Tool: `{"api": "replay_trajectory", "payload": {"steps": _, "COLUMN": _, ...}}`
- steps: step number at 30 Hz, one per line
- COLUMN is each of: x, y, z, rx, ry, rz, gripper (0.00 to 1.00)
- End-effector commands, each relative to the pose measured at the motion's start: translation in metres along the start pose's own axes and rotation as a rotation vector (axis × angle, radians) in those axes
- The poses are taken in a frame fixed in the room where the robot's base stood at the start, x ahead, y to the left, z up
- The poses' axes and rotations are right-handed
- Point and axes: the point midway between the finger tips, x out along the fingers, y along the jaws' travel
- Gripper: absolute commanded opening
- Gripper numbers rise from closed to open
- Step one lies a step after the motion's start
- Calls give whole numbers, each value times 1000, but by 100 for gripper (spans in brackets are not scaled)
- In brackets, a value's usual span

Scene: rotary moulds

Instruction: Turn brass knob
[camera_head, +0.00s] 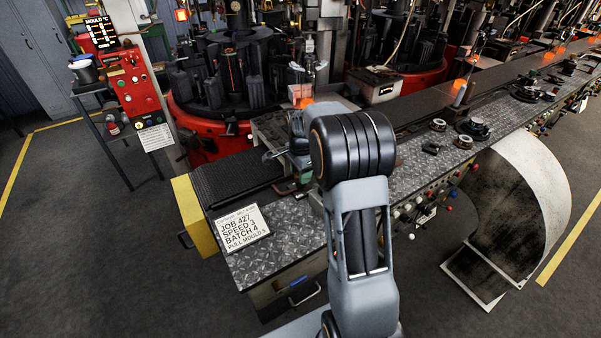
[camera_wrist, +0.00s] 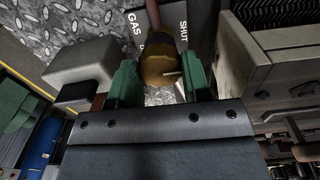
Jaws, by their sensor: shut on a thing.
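The brass knob (camera_wrist: 160,70) shows in the wrist view at upper middle, between the two green fingers of my gripper (camera_wrist: 158,84). The fingers are shut on the knob, one on each side. A reddish stem (camera_wrist: 153,14) runs up from the knob.
Tread-plate bench top (camera_head: 285,240) carries a job sign (camera_head: 240,228). A grey block (camera_wrist: 82,68) stands left of my fingers in the wrist view, and a metal housing (camera_wrist: 238,55) is close on the right. A red control box (camera_head: 131,82) stands at left.

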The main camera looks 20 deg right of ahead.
Motion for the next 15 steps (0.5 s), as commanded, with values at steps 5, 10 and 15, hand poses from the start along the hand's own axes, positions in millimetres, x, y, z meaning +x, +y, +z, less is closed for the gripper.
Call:
{"api": "replay_trajectory", "payload": {"steps": 5, "x": -1, "y": 0, "z": 0, "rx": 2, "ry": 0, "rz": -2, "gripper": 51}}
{"api": "replay_trajectory", "payload": {"steps": 10, "x": 0, "y": 0, "z": 0, "rx": 1, "ry": 0, "rz": -1, "gripper": 67}}
{"api": "replay_trajectory", "payload": {"steps": 15, "x": 0, "y": 0, "z": 0, "rx": 1, "ry": 0, "rz": -1, "gripper": 69}}
